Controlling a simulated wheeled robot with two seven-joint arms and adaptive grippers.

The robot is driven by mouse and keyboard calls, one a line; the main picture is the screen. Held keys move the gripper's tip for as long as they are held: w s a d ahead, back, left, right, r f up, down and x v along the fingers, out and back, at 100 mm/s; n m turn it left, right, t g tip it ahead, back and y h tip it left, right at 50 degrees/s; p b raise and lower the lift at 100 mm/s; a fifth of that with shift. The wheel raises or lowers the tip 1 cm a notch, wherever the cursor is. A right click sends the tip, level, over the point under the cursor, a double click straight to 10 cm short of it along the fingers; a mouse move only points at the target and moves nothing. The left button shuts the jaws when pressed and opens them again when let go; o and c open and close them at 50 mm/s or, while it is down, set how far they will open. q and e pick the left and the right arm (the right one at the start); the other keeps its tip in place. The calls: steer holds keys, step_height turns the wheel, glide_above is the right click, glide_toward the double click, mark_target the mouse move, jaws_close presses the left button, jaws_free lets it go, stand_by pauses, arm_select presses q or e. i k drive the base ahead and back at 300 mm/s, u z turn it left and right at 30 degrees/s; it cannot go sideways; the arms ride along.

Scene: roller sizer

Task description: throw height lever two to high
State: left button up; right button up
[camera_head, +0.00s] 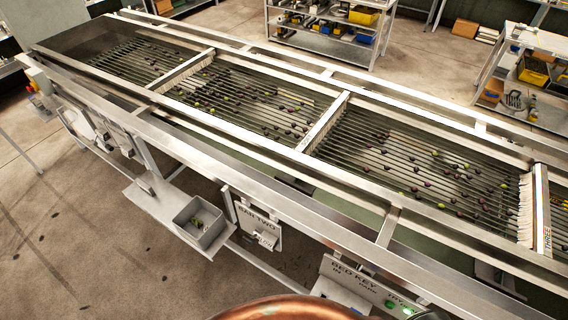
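A pale plate lettered "BAR TWO" (258,218) hangs below the front rail of the roller sizer (300,195), left of the picture's middle. A small fitting with lettering (266,240) shows low on that plate; the lettering is too small to read surely. A thin upright metal piece (229,204) stands at the plate's left edge. I cannot tell which part is the lever or how it is set. Neither of my grippers shows in the head view.
Dark and green fruit lie on the sizer's rollers. A grey bin (201,222) sits on a shelf (150,197) left of the plate. A copper-coloured rounded surface (290,309) crosses the bottom edge. Shelving stands behind.

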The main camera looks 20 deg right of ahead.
mark_target(250, 240)
steer(key=z, duration=1.7)
steer(key=k, duration=0.85)
steer(key=u, duration=1.2)
